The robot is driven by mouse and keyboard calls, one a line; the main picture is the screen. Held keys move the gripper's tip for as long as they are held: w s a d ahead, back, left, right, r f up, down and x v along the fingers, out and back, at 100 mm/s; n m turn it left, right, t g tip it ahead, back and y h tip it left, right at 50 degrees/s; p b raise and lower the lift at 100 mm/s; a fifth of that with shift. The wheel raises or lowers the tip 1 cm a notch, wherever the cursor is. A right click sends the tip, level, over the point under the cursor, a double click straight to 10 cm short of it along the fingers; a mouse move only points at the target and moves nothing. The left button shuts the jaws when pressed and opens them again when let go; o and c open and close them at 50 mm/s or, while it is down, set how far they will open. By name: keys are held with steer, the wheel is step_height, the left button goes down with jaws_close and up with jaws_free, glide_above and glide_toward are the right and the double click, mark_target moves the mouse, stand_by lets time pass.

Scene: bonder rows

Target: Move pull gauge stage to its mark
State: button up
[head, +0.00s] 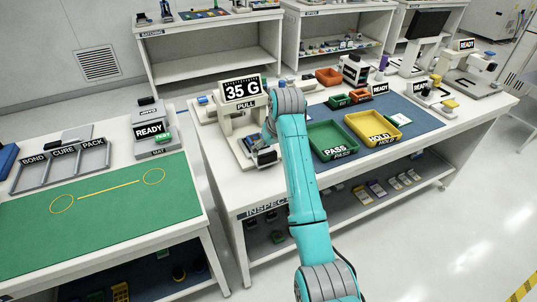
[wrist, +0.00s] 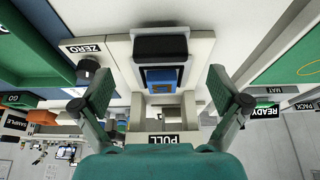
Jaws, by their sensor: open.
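The pull gauge (head: 242,92) stands at the left end of the inspection bench, with a display reading 35 G above a PULL label. In the wrist view, a black block (wrist: 160,47) and a blue piece (wrist: 161,77) sit on the gauge's pale base; I take these as the stage. My gripper (wrist: 161,84) is open, its two fingers to the left and right of the blue piece, with gaps on both sides. Nothing is held. A ZERO label (wrist: 84,48) lies beside a dark knob (wrist: 88,66). I cannot make out the stage's mark.
A green PASS tray (head: 331,141) and a yellow HOLD tray (head: 373,129) sit on the blue mat right of my arm. The left bench has a green mat (head: 110,215), a divided BOND/CURE/PACK tray (head: 60,165) and a READY device (head: 150,130). A gap separates the benches.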

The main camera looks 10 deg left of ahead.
steer(key=v, duration=0.6)
steer(key=shift+s+r, duration=0.2)
steer(key=shift+r, duration=0.05)
steer(key=shift+d, duration=0.15)
